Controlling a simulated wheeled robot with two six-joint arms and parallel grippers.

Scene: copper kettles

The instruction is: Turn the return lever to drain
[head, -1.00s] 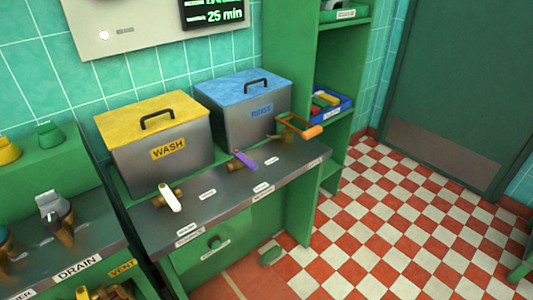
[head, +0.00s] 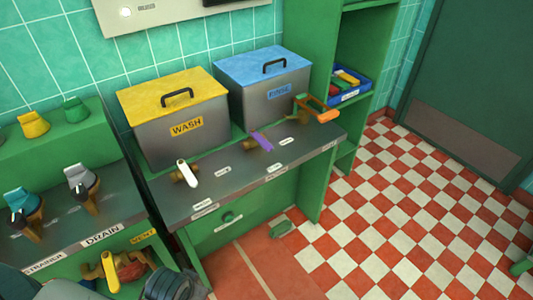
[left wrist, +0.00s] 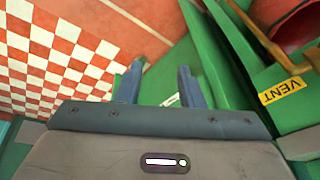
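Three handles are on the grey counter in the head view. A white lever (head: 187,174) sits on a brass valve before the yellow-lidded WASH tank (head: 180,130). A purple lever (head: 261,141) sits before the blue-lidded RINSE tank (head: 262,90). An orange-handled brass crank (head: 317,108) is at the right. I cannot tell which is the return lever; the counter labels are too small to read. In the left wrist view my left gripper (left wrist: 158,88) has its two fingers apart, with nothing between them. My right gripper is not in view.
A left counter labelled DRAIN (head: 104,236) holds scoop-like pieces, with a yellow VENT label (head: 143,237) below. A green shelf (head: 352,128) with a blue bin (head: 345,86) stands right of the tanks. The checkered floor (head: 400,200) is mostly clear.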

